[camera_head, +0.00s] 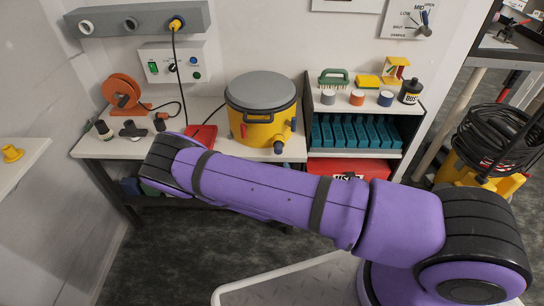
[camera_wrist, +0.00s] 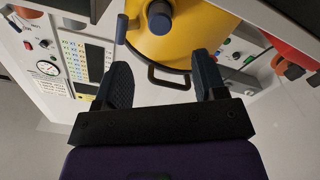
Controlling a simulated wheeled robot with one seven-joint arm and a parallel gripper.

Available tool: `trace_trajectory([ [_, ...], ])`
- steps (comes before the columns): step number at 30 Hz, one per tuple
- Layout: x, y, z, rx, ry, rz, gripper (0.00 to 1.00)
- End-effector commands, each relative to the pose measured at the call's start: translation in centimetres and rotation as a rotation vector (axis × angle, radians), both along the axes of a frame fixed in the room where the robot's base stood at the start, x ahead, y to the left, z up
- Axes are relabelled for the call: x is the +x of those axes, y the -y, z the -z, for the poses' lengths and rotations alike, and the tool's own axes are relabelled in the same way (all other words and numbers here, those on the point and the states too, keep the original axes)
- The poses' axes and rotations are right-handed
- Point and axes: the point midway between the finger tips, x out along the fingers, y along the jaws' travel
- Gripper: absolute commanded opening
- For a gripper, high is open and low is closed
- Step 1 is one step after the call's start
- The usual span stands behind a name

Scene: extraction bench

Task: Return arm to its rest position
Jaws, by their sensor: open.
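My purple arm (camera_head: 270,195) stretches from the lower right across the front of the bench (camera_head: 110,148) to its left part. Its bent far joint is in front of the bench's front edge. My gripper is hidden in the head view. In the wrist view my gripper (camera_wrist: 162,82) has its two dark fingers spread wide, with nothing held between them. A yellow drum (camera_wrist: 185,40) with a dark handle lies beyond the fingers; I cannot tell how far.
The yellow drum with grey lid (camera_head: 262,112) stands on the bench beside a shelf (camera_head: 390,151) of teal cases. An orange reel (camera_head: 122,93) and nozzles stand at left. A cable coil (camera_head: 500,135) is at right. Dark floor (camera_head: 180,270) is open at lower left.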

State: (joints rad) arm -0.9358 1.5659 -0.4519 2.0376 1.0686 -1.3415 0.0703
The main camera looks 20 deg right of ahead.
Motion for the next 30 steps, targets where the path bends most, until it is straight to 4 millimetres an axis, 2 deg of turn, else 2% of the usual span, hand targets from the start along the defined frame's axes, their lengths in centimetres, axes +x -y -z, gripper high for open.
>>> trace_trajectory([
  [6,0.1,0.0,-0.1,0.005,-0.002,0.003,0.64],
  [11,1.0,-0.4,-1.2,0.067,-0.041,0.043,0.64],
  [20,3.5,-1.5,-5.7,0.301,-0.208,0.158,0.64],
  [30,5.2,-2.7,-12.7,0.552,-0.392,0.209,0.64],
])
